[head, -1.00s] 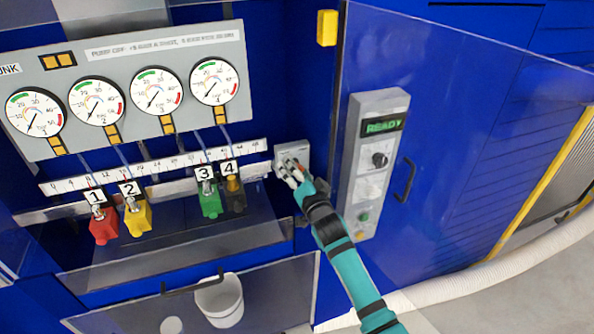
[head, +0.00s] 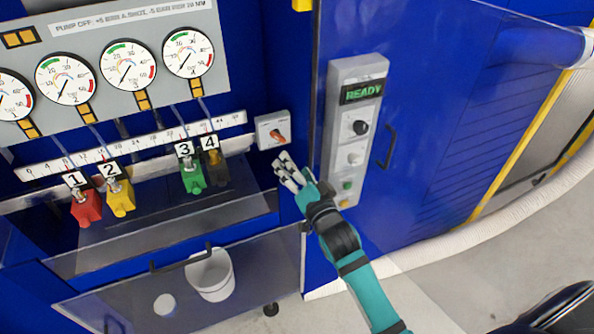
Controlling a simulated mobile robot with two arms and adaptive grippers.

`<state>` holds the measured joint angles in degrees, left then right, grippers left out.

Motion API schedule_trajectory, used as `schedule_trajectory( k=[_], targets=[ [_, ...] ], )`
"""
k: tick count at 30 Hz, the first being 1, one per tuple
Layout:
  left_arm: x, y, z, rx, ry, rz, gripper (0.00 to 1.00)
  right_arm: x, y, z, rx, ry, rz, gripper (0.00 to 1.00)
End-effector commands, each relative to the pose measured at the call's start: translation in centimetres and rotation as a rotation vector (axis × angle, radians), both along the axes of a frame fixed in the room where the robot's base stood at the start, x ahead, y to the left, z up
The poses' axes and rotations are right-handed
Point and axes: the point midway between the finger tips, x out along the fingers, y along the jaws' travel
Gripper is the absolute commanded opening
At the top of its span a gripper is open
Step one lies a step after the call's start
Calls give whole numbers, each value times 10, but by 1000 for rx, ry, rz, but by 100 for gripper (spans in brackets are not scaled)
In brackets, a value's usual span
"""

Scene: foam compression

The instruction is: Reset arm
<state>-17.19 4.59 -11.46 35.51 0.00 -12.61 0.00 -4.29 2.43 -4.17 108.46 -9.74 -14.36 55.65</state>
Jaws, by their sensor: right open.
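My right gripper (head: 290,173) shows in the head view, its teal and black arm coming up from the bottom right. Its pale fingers are apart and hold nothing. It hovers just below a small grey box with an orange-red knob (head: 277,135). A control panel (head: 345,192) with a green READY display (head: 362,91), a black knob and buttons stands just right of the gripper. My left gripper does not show.
Numbered red (head: 86,208), yellow (head: 121,199), green (head: 193,177) and dark (head: 216,172) blocks line up under a white scale (head: 140,145). Several gauges sit above. A clear hinged panel (head: 140,290) and a white bucket (head: 211,279) are below. A white hose (head: 440,240) runs at right.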

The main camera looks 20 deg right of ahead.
Motion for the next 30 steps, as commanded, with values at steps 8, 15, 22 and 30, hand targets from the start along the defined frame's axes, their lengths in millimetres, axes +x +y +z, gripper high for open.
schedule_trajectory(
  k=[8,15,22,30],
  targets=[
    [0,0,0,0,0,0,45,-9,0,0,-1,-1,-1,71],
    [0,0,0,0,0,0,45,-9,0,0,0,-1,-1,71],
    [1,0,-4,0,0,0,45,-9,1,-24,-20,36,4,71],
    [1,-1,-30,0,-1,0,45,-33,8,-196,-193,310,54,71]
  ],
)
